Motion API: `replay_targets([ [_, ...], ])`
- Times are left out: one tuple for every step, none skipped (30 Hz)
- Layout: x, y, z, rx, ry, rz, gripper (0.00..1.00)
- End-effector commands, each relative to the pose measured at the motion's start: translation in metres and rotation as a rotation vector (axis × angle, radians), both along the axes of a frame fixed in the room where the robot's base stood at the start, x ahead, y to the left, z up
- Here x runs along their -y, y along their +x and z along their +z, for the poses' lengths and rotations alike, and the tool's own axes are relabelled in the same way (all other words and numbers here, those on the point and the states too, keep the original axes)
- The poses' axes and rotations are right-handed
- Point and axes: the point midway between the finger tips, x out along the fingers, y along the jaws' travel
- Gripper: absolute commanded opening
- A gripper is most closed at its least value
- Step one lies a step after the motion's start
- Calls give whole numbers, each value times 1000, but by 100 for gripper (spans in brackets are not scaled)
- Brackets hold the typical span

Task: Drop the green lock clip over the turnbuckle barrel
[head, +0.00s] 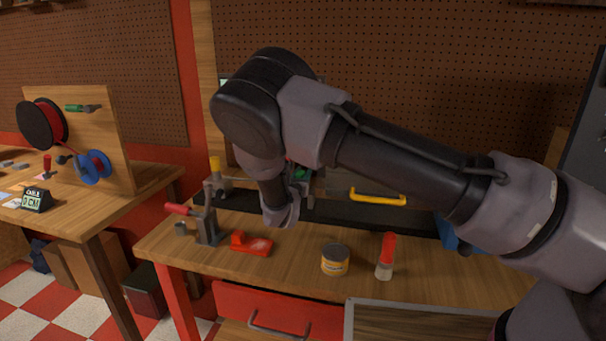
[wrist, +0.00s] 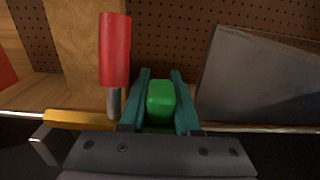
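The green lock clip (wrist: 160,100) sits between the two teal fingers of my gripper (wrist: 160,90) in the wrist view, with a finger against each side. A small bit of green (head: 302,173) shows behind my wrist in the head view, where my arm hides most of my gripper. My gripper is over the back part of the workbench. I cannot make out the turnbuckle barrel in either view. A red handle on a grey shank (wrist: 115,50) stands just left of the clip in the wrist view, beside a yellow bar (wrist: 80,118).
On the bench stand a red-handled clamp (head: 207,225), a red tool (head: 250,244), a yellow tin (head: 335,260) and a red-capped bottle (head: 386,257). A grey panel with a yellow handle (head: 378,198) is at the back. The bench front is mostly clear.

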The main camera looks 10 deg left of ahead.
Motion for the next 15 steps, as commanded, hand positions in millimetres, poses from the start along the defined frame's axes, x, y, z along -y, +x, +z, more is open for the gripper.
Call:
replay_targets([
  [0,0,-1,-1,-1,0,52],
  [0,0,-1,-1,-1,0,63],
  [0,0,0,-1,-1,0,64],
  [0,0,0,-1,-1,1,64],
  [-1,0,0,-1,0,1,64],
  [-1,0,0,-1,0,2,64],
  [-1,0,0,0,0,2,64],
  [-1,0,0,0,0,3,64],
  [-2,0,0,0,0,3,64],
  [-2,0,0,0,0,4,64],
  [-2,-1,0,0,0,4,64],
  [-2,-1,0,0,1,4,64],
  [-3,-2,0,-1,1,5,64],
  [-3,-3,0,-1,1,5,64],
  [-3,-5,0,-1,1,6,64],
])
